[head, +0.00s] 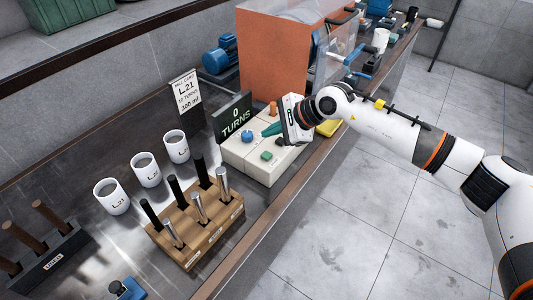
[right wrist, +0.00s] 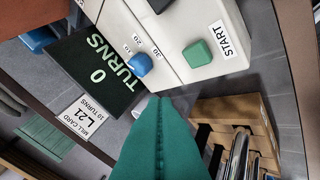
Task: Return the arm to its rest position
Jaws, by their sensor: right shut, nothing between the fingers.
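My right arm comes in from the right side of the head view. Its gripper (head: 268,130) hangs over the cream control box (head: 262,172), with the teal fingers shut and empty. In the right wrist view the shut fingers (right wrist: 168,100) point toward the box, near its blue knob (right wrist: 139,64). The green START button (right wrist: 197,54) is up and to the right of the fingertips there. Whether the fingers touch the box cannot be told. My left gripper is in neither view.
A black sign (head: 235,117) reads 0 TURNS beside a mill card (head: 187,93) marked L21. A wooden rack (head: 205,236) of tools and several white cups (head: 145,169) stand at left. An orange machine (head: 270,55) stands behind. The floor at right is clear.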

